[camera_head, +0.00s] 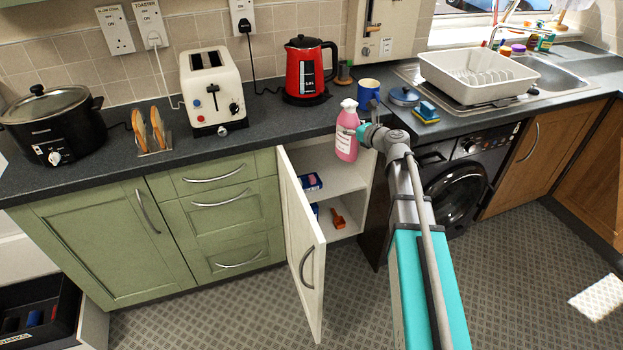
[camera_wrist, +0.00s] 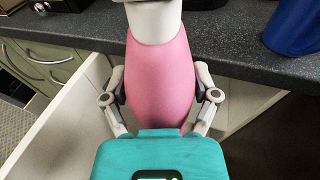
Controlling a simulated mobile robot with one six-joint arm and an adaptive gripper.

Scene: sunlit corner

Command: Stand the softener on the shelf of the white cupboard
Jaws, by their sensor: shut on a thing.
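The softener (camera_head: 347,142) is a pink bottle with a white top, upright in front of the counter edge at the open white cupboard. My gripper (camera_head: 361,131) is shut on it from the right. In the wrist view the softener (camera_wrist: 160,75) stands between the two fingers of my gripper (camera_wrist: 160,108), which press on its sides. The white cupboard (camera_head: 300,160) has its door (camera_head: 303,250) swung open to the left. Its shelf (camera_head: 339,181) shows below the bottle, with a blue box (camera_head: 311,181) at its left. The bottle's base appears above the shelf; whether it touches is unclear.
An orange scoop (camera_head: 338,220) lies in the lower compartment. The open door bounds the left side, and a washing machine (camera_head: 458,190) stands to the right.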

